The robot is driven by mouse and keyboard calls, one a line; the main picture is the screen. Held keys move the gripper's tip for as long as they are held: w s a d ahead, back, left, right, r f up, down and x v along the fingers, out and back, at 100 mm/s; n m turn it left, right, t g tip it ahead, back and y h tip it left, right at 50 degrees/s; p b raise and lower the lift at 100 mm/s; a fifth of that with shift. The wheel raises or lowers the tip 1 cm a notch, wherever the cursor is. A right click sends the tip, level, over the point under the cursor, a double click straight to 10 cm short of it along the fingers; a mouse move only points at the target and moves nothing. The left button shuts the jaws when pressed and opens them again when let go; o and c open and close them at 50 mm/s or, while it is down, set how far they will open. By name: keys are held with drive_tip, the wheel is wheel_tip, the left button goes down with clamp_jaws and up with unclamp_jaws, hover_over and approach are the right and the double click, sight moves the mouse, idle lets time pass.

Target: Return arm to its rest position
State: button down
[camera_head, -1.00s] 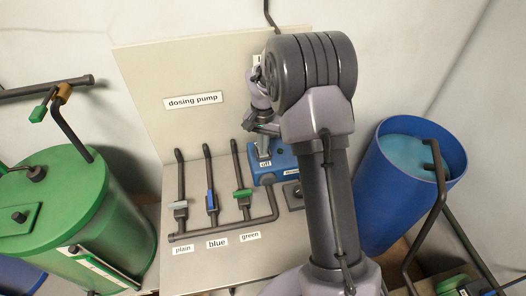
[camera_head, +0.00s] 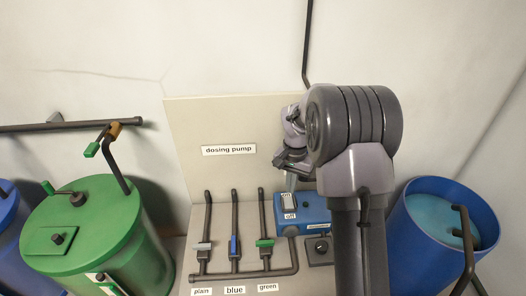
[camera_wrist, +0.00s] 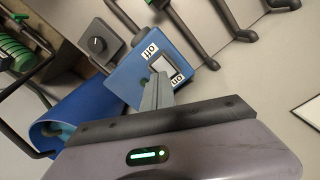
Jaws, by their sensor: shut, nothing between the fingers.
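My gripper (camera_head: 291,181) is at the upper end of the dosing pump's switch, with its fingers together and empty. In the wrist view its grey fingers (camera_wrist: 157,95) point at the blue pump box (camera_wrist: 135,72) near the "on" label. The blue pump box (camera_head: 315,208) carries a pale rocker switch (camera_wrist: 162,66) between its "on" and "off" labels. I cannot tell whether the fingertips touch the box. My arm stands in front of the panel at right of centre and hides part of it.
Three valves with grey (camera_head: 203,246), blue (camera_head: 234,246) and green (camera_head: 265,243) handles stand left of the pump. A green tank (camera_head: 85,235) is at left, an open blue barrel (camera_head: 445,225) at right. A black knob (camera_head: 320,247) sits below the pump.

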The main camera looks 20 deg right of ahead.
drive_tip(key=s+a+r+n+t+b, duration=0.1)
drive_tip(key=s+a+r+b, duration=0.25)
drive_tip(key=s, duration=0.25)
drive_tip(key=s+a+r+n+t+y+b, duration=0.1)
drive_tip(key=s+a+r+t+b, duration=0.1)
drive_tip(key=s+a+b, duration=0.3)
drive_tip(key=s+a+r+t+b, duration=0.1)
drive_tip(key=s+a+r+b, duration=0.2)
drive_tip(key=s, duration=0.3)
drive_tip(key=s+a+f+n+t+y+b, duration=0.1)
drive_tip(key=s+a+f+b, duration=0.2)
drive_tip(key=s, duration=0.8)
drive_tip(key=shift+a+f+n+t+b, duration=0.15)
drive_tip(key=shift+f+n+t+b, duration=0.25)
drive_tip(key=shift+b, duration=0.1)
drive_tip(key=shift+s, duration=0.1)
